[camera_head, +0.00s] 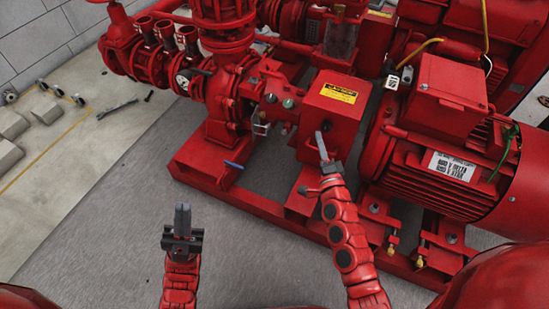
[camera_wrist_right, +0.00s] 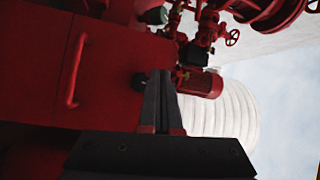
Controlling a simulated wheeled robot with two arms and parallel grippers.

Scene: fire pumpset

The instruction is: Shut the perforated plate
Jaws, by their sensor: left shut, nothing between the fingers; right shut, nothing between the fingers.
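A red box-shaped cover with a yellow label (camera_head: 337,93) stands between pump and motor in the head view. No perforations can be made out, so I cannot tell whether it is the perforated plate. In the right wrist view a flat red panel (camera_wrist_right: 110,75) with a bar handle (camera_wrist_right: 74,72) fills the left side. My right gripper (camera_head: 322,146) is shut and empty in front of the red cover; whether it touches is unclear. Its fingers (camera_wrist_right: 160,105) show beside the panel's edge in the wrist view. My left gripper (camera_head: 182,220) is shut and empty over the grey floor.
Tools (camera_head: 117,108) lie on the floor at left. The floor around my left gripper is clear.

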